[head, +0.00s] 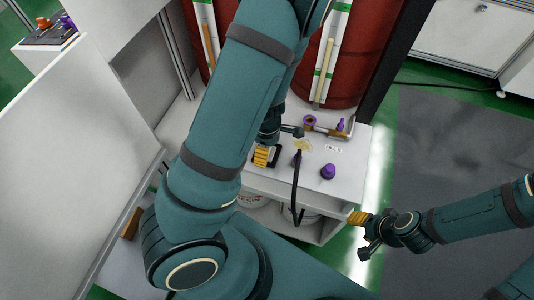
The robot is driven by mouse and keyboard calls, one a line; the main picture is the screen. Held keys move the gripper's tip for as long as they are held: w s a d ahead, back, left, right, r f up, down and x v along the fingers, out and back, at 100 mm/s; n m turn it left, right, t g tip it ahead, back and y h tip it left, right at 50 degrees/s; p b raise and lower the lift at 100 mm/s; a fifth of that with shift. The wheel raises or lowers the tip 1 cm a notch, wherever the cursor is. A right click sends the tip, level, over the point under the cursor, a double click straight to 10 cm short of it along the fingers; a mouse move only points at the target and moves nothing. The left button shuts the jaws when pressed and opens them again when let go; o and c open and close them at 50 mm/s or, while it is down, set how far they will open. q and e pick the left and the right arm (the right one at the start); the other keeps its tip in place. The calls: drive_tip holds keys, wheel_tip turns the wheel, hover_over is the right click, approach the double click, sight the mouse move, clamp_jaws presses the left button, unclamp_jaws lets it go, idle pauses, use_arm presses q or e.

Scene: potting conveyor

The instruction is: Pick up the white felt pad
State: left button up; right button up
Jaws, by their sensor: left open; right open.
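I cannot make out a white felt pad for certain; the white bench top (348,172) is pale, and my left arm covers part of the view. A faint pale-yellow patch (303,145) lies on the bench top; I cannot tell what it is. My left gripper (280,144) is open over the left part of the bench top, just left of that patch. One finger shows a ribbed yellow face. My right gripper (361,235) is open and empty, off the bench's front right corner, above the floor.
A purple knob (328,171) stands on the bench top. A brown bar with purple parts (322,130) lies behind. A black hose (297,183) hangs over the front edge. Red drums (355,55) stand behind. A white panel (70,150) is at left. Grey floor matting (440,140) lies clear at right.

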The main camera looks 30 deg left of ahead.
use_arm(q)
drive_tip(key=shift+f, duration=0.4)
drive_tip(key=shift+r, duration=0.1)
use_arm(e)
drive_tip(key=shift+s+f, duration=0.1)
drive_tip(key=shift+f, duration=0.1)
use_arm(q)
drive_tip(key=c, duration=1.2)
drive_tip(key=shift+o, duration=0.2)
wheel_tip(320, 180, up, 10)
drive_tip(key=p, duration=0.6)
use_arm(e)
wheel_tip(320, 180, up, 6)
drive_tip(key=w, duration=0.2)
drive_tip(key=shift+d+t, duration=0.15)
drive_tip(key=shift+t, duration=0.15)
use_arm(q)
drive_tip(key=shift+o, duration=0.3)
drive_tip(key=shift+w, duration=0.1)
drive_tip(key=shift+c, duration=0.2)
